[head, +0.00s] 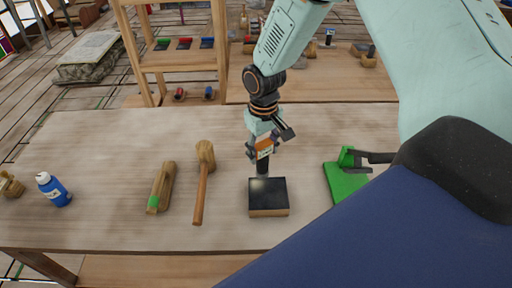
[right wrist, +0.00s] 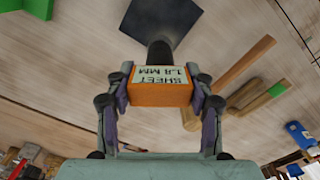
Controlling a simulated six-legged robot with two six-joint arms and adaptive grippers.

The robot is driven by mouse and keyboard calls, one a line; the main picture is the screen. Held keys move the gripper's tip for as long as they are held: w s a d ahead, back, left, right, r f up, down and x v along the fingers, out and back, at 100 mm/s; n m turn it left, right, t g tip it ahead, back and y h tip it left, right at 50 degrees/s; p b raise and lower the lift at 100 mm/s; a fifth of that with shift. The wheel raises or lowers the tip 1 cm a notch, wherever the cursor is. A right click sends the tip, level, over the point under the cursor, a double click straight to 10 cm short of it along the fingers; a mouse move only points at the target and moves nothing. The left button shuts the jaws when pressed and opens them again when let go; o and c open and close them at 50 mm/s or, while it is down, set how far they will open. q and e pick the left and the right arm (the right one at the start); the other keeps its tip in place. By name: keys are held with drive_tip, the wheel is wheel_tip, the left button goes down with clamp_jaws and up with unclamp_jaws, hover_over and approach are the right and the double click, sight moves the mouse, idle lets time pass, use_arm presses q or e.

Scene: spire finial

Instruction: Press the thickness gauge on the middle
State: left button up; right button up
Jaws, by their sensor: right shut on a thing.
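The thickness gauge (head: 264,148) is an orange block with a dark cylindrical probe pointing down. My right gripper (head: 264,144) is shut on it. In the right wrist view the gauge (right wrist: 160,92) sits between both fingers (right wrist: 161,95), its label reading "SHEET 1.8 MM". A dark square sheet (head: 268,192) lies on a wooden block, and it also shows in the right wrist view (right wrist: 165,20). The probe's lower end is at the sheet's far edge in the head view, off its middle; I cannot tell whether it touches. My left gripper is not in view.
A wooden mallet (head: 200,185), a wooden tool with a green end (head: 161,187) and a blue bottle (head: 53,189) are to the left on the table. A green stand with a black arm (head: 346,182) is to the right. A wooden shelf (head: 180,55) stands behind.

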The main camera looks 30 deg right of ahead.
use_arm(q)
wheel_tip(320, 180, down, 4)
drive_tip(key=b, duration=0.4)
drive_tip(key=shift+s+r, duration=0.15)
use_arm(e)
drive_tip(key=s+f+n, duration=0.2)
drive_tip(key=s+f, duration=0.1)
drive_tip(key=shift+d+f+n, duration=0.15)
drive_tip(key=shift+d+n, duration=0.05)
drive_tip(key=shift+n, duration=0.1)
idle(0.3)
use_arm(q)
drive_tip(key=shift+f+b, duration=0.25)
drive_tip(key=shift+b, duration=0.2)
use_arm(e)
drive_tip(key=shift+f, duration=0.55)
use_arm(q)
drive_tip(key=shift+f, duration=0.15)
use_arm(e)
drive_tip(key=shift+f, duration=0.35)
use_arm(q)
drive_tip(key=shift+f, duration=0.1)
use_arm(e)
drive_tip(key=shift+f, duration=0.15)
use_arm(q)
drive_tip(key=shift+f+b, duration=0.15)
drive_tip(key=shift+b, duration=0.25)
use_arm(e)
drive_tip(key=shift+f, duration=0.35)
